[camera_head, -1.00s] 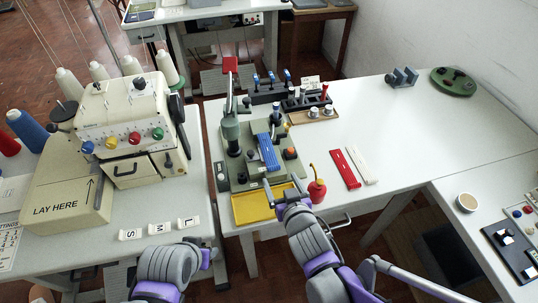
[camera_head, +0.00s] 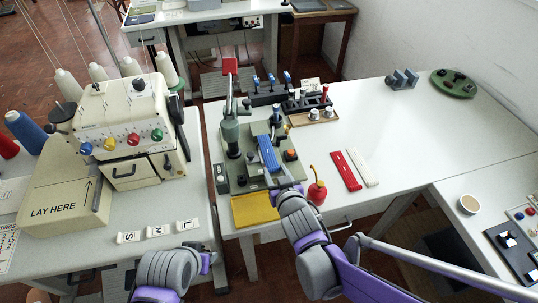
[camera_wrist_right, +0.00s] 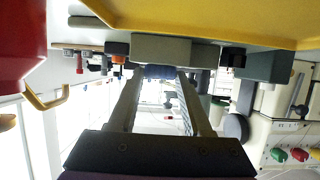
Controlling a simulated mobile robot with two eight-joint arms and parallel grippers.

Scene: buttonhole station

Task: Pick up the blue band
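The blue band (camera_head: 268,155) lies on the green fixture (camera_head: 236,183), running away from its front edge. My right gripper (camera_head: 277,180) is at the near end of the band, above the front of the fixture. In the right wrist view the two fingers of the right gripper (camera_wrist_right: 160,84) stand apart. A blue piece, seemingly the band (camera_wrist_right: 160,72), shows between or just past their tips; I cannot tell whether they touch it.
A yellow tray (camera_head: 252,211) is at the fixture's front. A red oil can (camera_head: 317,191) stands close right of my right gripper. A red strip (camera_head: 345,170) and a white strip (camera_head: 362,167) lie further right. The table's right part is mostly clear.

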